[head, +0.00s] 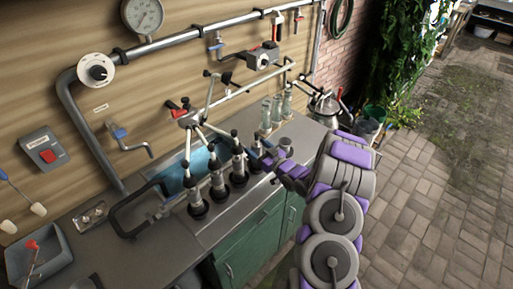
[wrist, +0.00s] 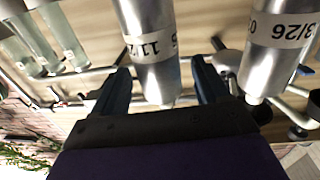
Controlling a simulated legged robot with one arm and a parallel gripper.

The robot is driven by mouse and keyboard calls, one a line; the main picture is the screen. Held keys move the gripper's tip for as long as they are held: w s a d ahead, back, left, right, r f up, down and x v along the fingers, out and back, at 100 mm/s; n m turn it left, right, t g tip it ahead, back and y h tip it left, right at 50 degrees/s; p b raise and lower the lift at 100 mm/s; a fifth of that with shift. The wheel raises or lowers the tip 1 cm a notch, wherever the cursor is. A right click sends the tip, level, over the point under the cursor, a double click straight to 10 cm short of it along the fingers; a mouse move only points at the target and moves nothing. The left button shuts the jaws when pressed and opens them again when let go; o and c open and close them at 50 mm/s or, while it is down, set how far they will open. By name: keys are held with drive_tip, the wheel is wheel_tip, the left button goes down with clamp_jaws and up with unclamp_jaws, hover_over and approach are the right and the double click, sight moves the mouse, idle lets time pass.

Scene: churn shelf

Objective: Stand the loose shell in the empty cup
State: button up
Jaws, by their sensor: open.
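Metal shells stand upright in black cups along the counter in the head view, among them a front one (head: 194,184), a middle one (head: 217,168) and a rear one (head: 238,155). My gripper (head: 263,161) is low at the right end of this row. In the wrist view, which looks upside down, my open gripper (wrist: 165,82) has one dark finger on each side of a silver shell (wrist: 151,45) with a label starting "11/2". A second labelled shell (wrist: 268,45) is to its right. I cannot tell which shell is loose or which cup is empty.
Clear glass bottles (head: 276,108) stand behind the row. A claw with hoses (head: 188,118) hangs above it. A blue basin (head: 172,180) is set in the steel counter (head: 160,255). Pipes (head: 200,36) and a lidded metal can (head: 325,106) are farther back.

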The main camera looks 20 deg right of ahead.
drive_tip(key=p+v, duration=0.1)
drive_tip(key=v, duration=1)
drive_tip(key=s+a+r+m+g+h, duration=0.2)
drive_tip(key=s+a+r+g+h, duration=0.5)
drive_tip(key=s+r+g, duration=0.4)
drive_tip(key=s+a+r+g, duration=0.2)
drive_tip(key=s+a, duration=0.3)
drive_tip(key=s, duration=0.4)
drive_tip(key=s+a+r+g+y, duration=0.1)
drive_tip(key=s+a+r+g, duration=0.2)
drive_tip(key=s, duration=0.6)
drive_tip(key=s+a+r+m+g+y, duration=0.1)
drive_tip(key=s+a+r+g, duration=0.2)
drive_tip(key=s+a, duration=0.4)
drive_tip(key=s, duration=0.2)
drive_tip(key=shift+s+a, duration=0.35)
drive_tip(key=shift+f, duration=0.15)
